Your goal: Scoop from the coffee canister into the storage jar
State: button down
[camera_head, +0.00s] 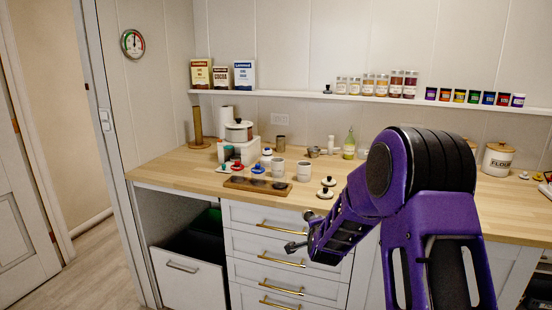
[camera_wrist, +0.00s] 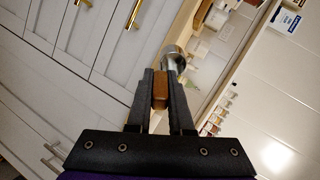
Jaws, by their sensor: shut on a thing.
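My gripper (camera_wrist: 160,100) is shut on the wooden handle of a scoop (camera_wrist: 173,57) with a shiny metal bowl, in the wrist view. Two open pale containers, one on the left (camera_head: 278,168) and one on the right (camera_head: 304,172), stand on the counter up and behind the gripper. Their labels are too small to read, so I cannot tell which is the coffee canister or the storage jar. Their contents are hidden.
Two white lids with dark knobs (camera_head: 328,182) lie right of the containers. A wooden tray with dark wells (camera_head: 257,186) lies in front of them. A white coffee machine (camera_head: 239,142) stands behind. A flour canister (camera_head: 497,158) is at right. My arm hides part of the counter.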

jog(key=s+d+f+p, duration=0.1)
jog(key=s, duration=0.7)
jog(key=s+d+f+p, duration=0.1)
jog(key=s+f+p, duration=0.1)
jog(key=s, duration=0.5)
jog(key=shift+s+d, duration=0.25)
jog(key=shift+s, duration=0.15)
jog(key=shift+w, duration=0.1)
